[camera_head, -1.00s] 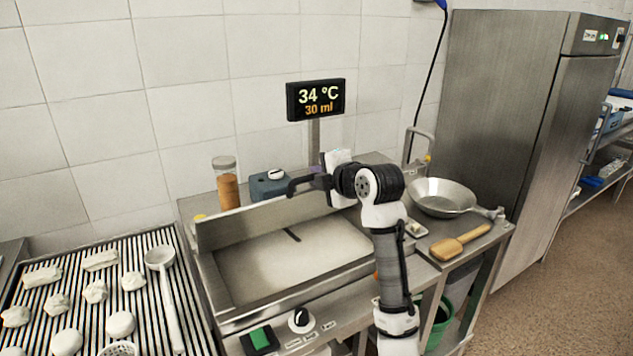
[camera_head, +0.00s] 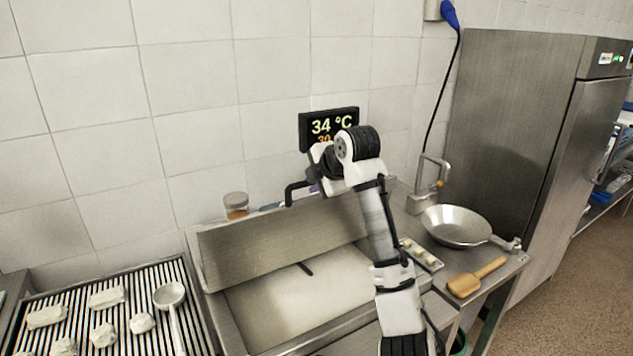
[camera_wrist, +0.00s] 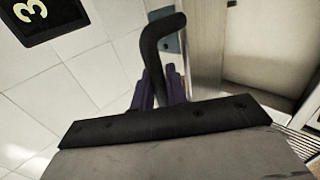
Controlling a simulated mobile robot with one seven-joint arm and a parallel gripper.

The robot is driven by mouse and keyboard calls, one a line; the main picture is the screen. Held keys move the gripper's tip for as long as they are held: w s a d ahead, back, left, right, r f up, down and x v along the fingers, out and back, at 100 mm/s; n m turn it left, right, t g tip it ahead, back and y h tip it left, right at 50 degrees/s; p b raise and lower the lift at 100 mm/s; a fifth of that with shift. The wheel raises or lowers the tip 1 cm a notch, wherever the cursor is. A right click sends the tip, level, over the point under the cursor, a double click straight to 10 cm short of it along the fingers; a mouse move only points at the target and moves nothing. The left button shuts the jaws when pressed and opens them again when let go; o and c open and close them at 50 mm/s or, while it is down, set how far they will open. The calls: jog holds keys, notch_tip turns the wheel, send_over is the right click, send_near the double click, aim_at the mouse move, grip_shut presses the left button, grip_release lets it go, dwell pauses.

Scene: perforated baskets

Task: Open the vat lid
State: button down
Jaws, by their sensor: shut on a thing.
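The vat lid (camera_head: 265,245) is a flat metal panel tilted up steeply along the back of the vat (camera_head: 221,318). The vat's pale inside shows below it, with a short dark bar. The lid's black bent handle (camera_head: 293,190) stands at the lid's upper edge. My gripper (camera_head: 316,189) is at that handle, partly hidden by my wrist. In the wrist view, its purple fingers (camera_wrist: 158,88) are shut around the black handle (camera_wrist: 160,42), whose bent end sticks out beyond them.
A display (camera_head: 329,124) reading 34 °C is on the wall side, partly behind my arm. A jar (camera_head: 236,206) stands behind the lid. A steel pan (camera_head: 457,226), a wooden paddle (camera_head: 476,279) and a tap (camera_head: 428,184) are at right. A slatted rack (camera_head: 130,325) is at left.

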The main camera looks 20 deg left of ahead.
dwell(0.3)
jog(key=c, duration=1.5)
grip_release()
jog(key=shift+r, duration=0.1)
jog(key=b+v, duration=0.4)
jog(key=v, duration=0.9)
jog(key=shift+s+d+r, duration=0.2)
